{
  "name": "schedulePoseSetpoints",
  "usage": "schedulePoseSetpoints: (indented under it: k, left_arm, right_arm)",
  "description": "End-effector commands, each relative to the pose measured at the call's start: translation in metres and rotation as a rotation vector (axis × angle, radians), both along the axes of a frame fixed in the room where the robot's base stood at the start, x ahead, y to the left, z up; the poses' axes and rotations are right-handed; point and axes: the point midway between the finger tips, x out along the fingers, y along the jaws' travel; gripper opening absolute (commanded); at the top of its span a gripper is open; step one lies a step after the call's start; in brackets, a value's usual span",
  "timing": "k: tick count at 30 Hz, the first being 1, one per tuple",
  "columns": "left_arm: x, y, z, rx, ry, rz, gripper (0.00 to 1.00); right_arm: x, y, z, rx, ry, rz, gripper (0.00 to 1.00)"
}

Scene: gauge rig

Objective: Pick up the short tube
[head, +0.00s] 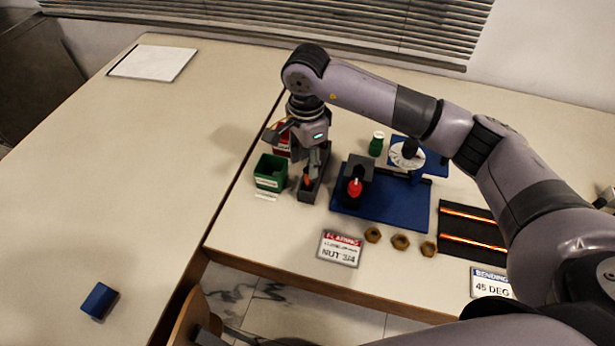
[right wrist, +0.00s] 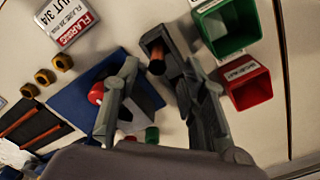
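A short copper-coloured tube (head: 307,181) stands in a dark grey holder (head: 312,192) on the table, right of the green bin. In the right wrist view the tube (right wrist: 157,63) shows near the end of the holder (right wrist: 183,92). My right gripper (head: 295,150) is above the holder, pointing down. In the right wrist view its two fingers are spread apart (right wrist: 162,78), with the tube's end in the gap between them in the picture; no contact shows. My left gripper is not in view.
A green bin (head: 270,171) and a red bin (head: 281,146) stand left of the holder. A blue flaring base (head: 400,212) with a black block and red knob is close on the right. Brass nuts (head: 400,242) and a black mat (head: 452,246) with two long tubes lie farther right.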

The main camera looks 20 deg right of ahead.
Motion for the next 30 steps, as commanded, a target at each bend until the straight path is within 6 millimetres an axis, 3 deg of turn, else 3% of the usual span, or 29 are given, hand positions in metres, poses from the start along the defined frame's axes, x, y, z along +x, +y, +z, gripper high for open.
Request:
schedulePoseSetpoints:
  k: [3,7,16,30]
  left_arm:
    - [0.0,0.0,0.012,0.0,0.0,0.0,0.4]
    - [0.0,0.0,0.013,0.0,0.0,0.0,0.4]
    - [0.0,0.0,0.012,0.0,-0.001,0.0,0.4]
    - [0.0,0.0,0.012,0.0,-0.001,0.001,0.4]
  right_arm:
    - [-0.004,-0.002,-0.018,-0.001,0.006,-0.002,0.39]
    - [-0.003,-0.001,-0.033,0.0,0.002,-0.001,0.39]
    - [-0.002,-0.001,-0.038,0.0,0.001,0.0,0.38]
    - [-0.002,-0.001,-0.038,0.0,0.001,-0.001,0.07]
